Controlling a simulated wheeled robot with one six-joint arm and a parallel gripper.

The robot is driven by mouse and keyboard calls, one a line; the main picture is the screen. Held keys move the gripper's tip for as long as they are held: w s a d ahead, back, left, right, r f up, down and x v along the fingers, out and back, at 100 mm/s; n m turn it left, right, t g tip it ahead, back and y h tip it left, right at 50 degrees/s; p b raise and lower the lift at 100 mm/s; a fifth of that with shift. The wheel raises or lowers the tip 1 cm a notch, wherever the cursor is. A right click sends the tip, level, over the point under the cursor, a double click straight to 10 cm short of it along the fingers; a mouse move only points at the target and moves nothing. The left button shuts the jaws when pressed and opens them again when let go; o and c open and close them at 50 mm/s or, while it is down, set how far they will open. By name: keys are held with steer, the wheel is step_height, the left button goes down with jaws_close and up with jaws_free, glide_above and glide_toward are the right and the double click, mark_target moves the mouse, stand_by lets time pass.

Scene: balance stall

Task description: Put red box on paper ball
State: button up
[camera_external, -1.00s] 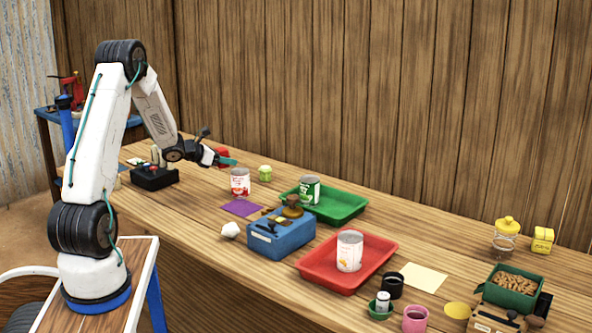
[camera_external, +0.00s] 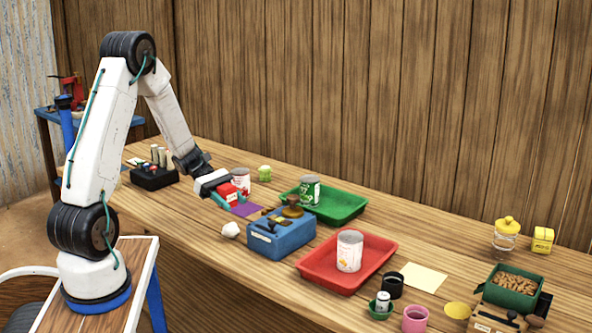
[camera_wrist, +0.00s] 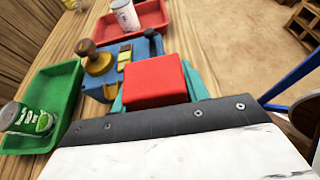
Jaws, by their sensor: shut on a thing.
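My gripper (camera_external: 231,197) is shut on a red box (camera_external: 239,182), which is held above the table just up and left of the blue scale. In the wrist view the red box (camera_wrist: 154,82) sits between the teal fingertips of my gripper (camera_wrist: 157,90). The paper ball (camera_external: 230,229), a small white crumpled lump, lies on the table left of the blue scale, a little below and near my gripper in the picture. The paper ball does not show in the wrist view.
The blue scale (camera_external: 281,237) with weights stands right of the paper ball. A red-labelled can (camera_external: 241,174) stands right behind my gripper. A purple sheet (camera_external: 246,210) lies below it. A green tray (camera_external: 340,212) and a red tray (camera_external: 320,277) hold cans farther right.

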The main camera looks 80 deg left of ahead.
mark_target(233, 226)
steer(key=shift+f, duration=2.95)
steer(key=shift+f, duration=0.1)
steer(key=o, duration=1)
